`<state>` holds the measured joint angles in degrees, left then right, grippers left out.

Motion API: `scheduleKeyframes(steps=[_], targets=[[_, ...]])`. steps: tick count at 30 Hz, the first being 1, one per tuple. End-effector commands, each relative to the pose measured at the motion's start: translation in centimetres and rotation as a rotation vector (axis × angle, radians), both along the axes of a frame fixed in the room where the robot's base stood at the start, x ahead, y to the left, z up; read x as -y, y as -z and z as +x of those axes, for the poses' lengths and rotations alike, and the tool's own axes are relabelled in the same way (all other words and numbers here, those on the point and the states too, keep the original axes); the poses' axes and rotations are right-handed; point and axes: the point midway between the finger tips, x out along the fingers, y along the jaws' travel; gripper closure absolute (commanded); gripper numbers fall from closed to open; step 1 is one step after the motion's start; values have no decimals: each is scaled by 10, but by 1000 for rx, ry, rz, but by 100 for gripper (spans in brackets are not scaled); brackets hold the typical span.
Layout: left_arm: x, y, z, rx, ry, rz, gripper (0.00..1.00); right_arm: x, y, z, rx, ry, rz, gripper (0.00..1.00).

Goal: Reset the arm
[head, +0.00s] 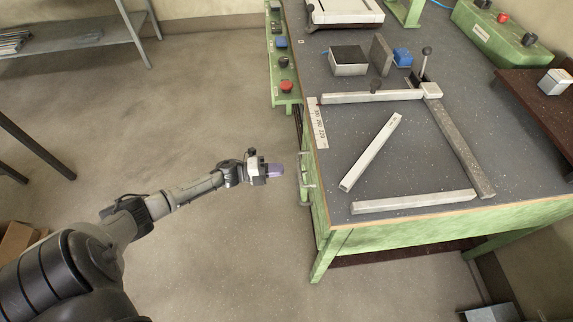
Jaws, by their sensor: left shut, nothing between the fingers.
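My left arm reaches in from the lower left. My left gripper (274,170) is shut and empty, held over the open floor just left of the green bench's near left corner. It is apart from the bench and touches nothing. My right gripper is not in view.
The green bench (450,215) has a grey top with several metal profiles, one loose bar (370,153) lying diagonally among them. A clamp lever (425,62) stands behind. A red button (286,87) is on the bench's left side. A shelf (80,38) stands at back left. Floor between is clear.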

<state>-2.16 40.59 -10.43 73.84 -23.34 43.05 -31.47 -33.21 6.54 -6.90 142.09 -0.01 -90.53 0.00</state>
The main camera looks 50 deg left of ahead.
Motion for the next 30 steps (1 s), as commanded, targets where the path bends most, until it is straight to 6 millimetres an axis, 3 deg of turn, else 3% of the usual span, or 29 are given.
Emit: scheduleKeyframes(steps=[6, 12, 26, 30], targets=[[-22, -1, -30, -2, -1, 1, 100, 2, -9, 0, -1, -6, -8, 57], [-32, -1, -45, -1, 0, 1, 100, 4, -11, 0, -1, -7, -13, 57], [-36, 0, -50, -17, -1, -24, 100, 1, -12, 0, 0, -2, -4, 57], [-54, 14, -39, -128, -137, -41, 100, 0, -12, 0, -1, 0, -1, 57]])
